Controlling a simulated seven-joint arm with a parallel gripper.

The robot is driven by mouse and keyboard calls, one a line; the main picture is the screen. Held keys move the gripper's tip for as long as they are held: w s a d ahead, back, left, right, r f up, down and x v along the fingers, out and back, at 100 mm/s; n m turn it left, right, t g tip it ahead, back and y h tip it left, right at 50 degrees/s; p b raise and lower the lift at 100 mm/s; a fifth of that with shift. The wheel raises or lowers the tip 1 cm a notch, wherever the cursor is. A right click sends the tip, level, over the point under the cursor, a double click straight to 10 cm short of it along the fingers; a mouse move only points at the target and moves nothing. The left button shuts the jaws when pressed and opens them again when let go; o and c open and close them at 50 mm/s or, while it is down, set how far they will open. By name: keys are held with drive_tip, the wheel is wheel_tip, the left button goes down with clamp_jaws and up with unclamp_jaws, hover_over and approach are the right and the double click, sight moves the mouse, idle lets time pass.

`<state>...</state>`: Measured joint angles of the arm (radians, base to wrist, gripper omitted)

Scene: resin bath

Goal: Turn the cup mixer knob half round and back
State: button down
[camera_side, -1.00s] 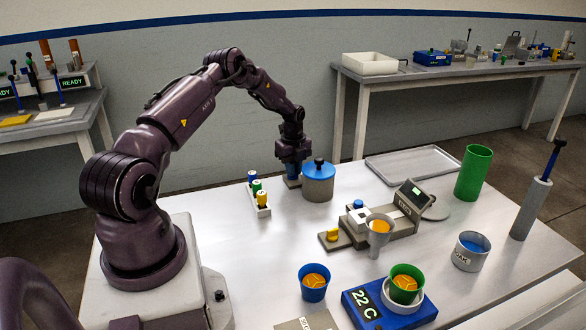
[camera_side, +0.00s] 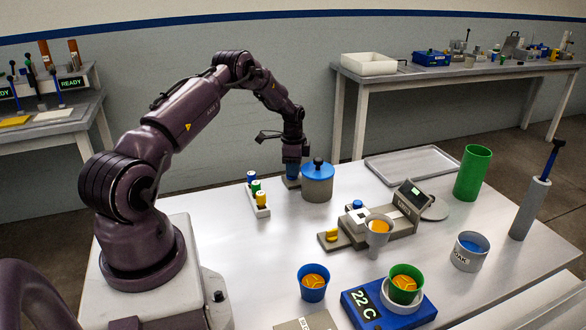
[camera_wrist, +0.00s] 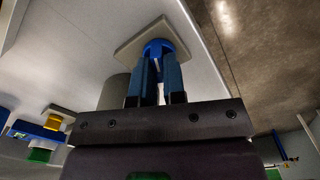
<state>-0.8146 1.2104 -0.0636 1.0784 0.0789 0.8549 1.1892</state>
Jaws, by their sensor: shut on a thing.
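A blue round knob (camera_wrist: 158,46) sits on a square grey plate (camera_wrist: 128,42) in the wrist view. The plate also shows in the side view (camera_side: 290,184), just left of a grey pot with a blue lid (camera_side: 317,185). My gripper (camera_wrist: 157,62) points down at the knob, with its two blue fingers closed on either side of it. In the side view my gripper (camera_side: 292,172) hides most of the knob. I cannot see a mark that shows how far the knob is turned.
The lidded pot stands close to the right of my gripper. A rack of small bottles (camera_side: 262,208) is close on the left. The table between is clear.

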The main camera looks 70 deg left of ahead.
drive_tip(key=shift+a+n, duration=0.1)
drive_tip(key=shift+n, duration=2.1)
drive_tip(key=c, duration=1.2)
unclamp_jaws()
wheel_tip(320, 180, up, 13)
